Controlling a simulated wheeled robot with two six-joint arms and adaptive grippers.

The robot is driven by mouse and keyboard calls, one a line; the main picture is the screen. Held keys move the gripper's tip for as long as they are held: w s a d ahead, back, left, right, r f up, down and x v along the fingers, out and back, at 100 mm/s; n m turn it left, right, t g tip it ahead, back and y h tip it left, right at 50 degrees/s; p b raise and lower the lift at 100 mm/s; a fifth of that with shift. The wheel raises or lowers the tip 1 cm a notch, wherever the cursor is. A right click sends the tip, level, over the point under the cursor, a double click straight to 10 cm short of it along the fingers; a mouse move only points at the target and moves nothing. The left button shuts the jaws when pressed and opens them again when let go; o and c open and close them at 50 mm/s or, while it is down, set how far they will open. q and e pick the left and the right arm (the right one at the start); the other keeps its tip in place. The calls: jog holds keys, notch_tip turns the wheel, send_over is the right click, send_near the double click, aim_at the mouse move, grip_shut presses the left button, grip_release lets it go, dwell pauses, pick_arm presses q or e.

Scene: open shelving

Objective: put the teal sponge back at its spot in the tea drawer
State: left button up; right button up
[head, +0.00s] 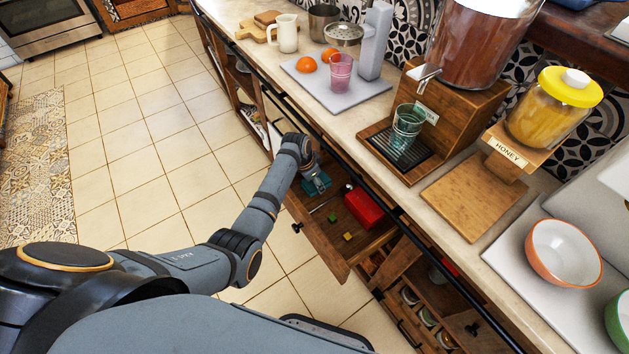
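The tea drawer (325,236) is a wooden drawer pulled out below the counter. My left arm reaches in from the left, and my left gripper (314,179) points down at the drawer's far end. The teal sponge (317,187) is right at its fingertips, partly covered by them. The fingers are too small here to tell whether they are shut on the sponge, or whether it touches the drawer floor. My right gripper is not in view.
In the drawer lie a red box (363,208), a yellow cube (347,237) and a green cube (332,218). The counter edge overhangs the drawer's right side. Another opened compartment with several jars (428,317) is nearer me. Tiled floor (150,150) is clear on the left.

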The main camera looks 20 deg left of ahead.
pick_arm(q)
jog(key=o, duration=0.7)
jog(key=shift+f, duration=0.1)
jog(key=shift+o, duration=0.2)
jog(key=shift+r, duration=0.35)
jog(key=p+v, duration=0.2)
jog(key=v, duration=0.9)
jog(key=shift+r, duration=0.25)
